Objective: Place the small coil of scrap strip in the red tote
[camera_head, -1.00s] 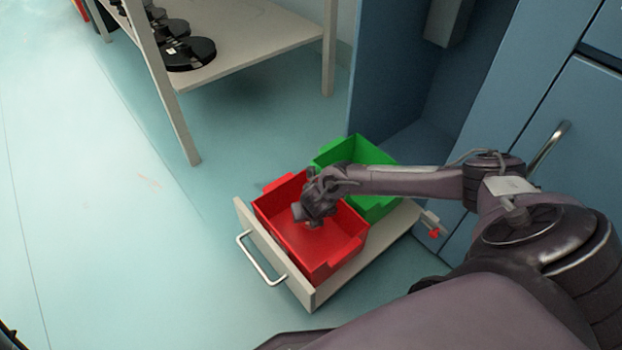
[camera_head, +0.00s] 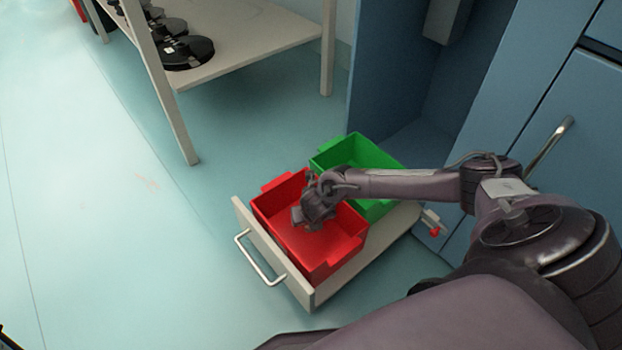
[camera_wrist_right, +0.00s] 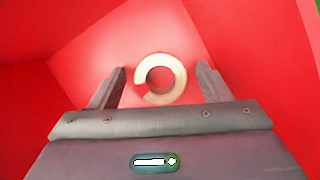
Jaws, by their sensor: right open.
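The red tote (camera_head: 290,235) sits in the pulled-out drawer (camera_head: 312,296). It also fills most of the right wrist view (camera_wrist_right: 250,45). My right gripper (camera_head: 304,226) reaches down into the red tote; in the right wrist view its two fingers (camera_wrist_right: 160,88) are spread apart. The small coil of scrap strip (camera_wrist_right: 161,79) is a pale ring with a gap at its left side. It appears between the spread fingers, against the red tote floor, with visible room on both sides. The coil cannot be made out in the head view. My left gripper is not in view.
A green tote (camera_head: 372,205) stands behind the red one in the same drawer. Blue cabinets (camera_head: 530,200) rise at the right. A shelf rack (camera_head: 245,45) with black reels (camera_head: 188,52) stands at the back left. The floor at the left is clear.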

